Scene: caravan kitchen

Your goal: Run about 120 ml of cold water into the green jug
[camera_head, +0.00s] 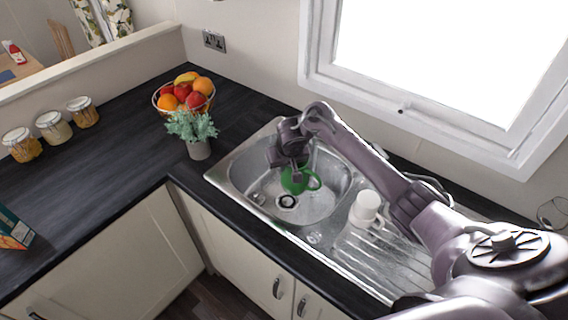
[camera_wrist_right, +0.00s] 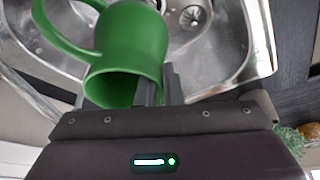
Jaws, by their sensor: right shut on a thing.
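The green jug (camera_head: 297,183) is in the steel sink bowl (camera_head: 331,201), above or beside the drain (camera_head: 287,201). My right gripper (camera_head: 294,174) reaches in over the back of the sink and is shut on the jug. In the right wrist view the jug (camera_wrist_right: 137,40) fills the upper left, its handle to the left, and the grey fingers (camera_wrist_right: 158,90) meet its wall. I cannot tell whether water is in the jug. The tap is not clearly visible; my right arm covers the back of the sink. My left gripper is not in view.
A white mug (camera_head: 367,204) stands on the drainer (camera_head: 372,250) right of the bowl. A potted plant (camera_head: 198,149) and a fruit bowl (camera_head: 184,106) stand left of the sink. Several jars (camera_head: 52,126) line the far-left counter. The dark worktop (camera_head: 100,174) between is clear.

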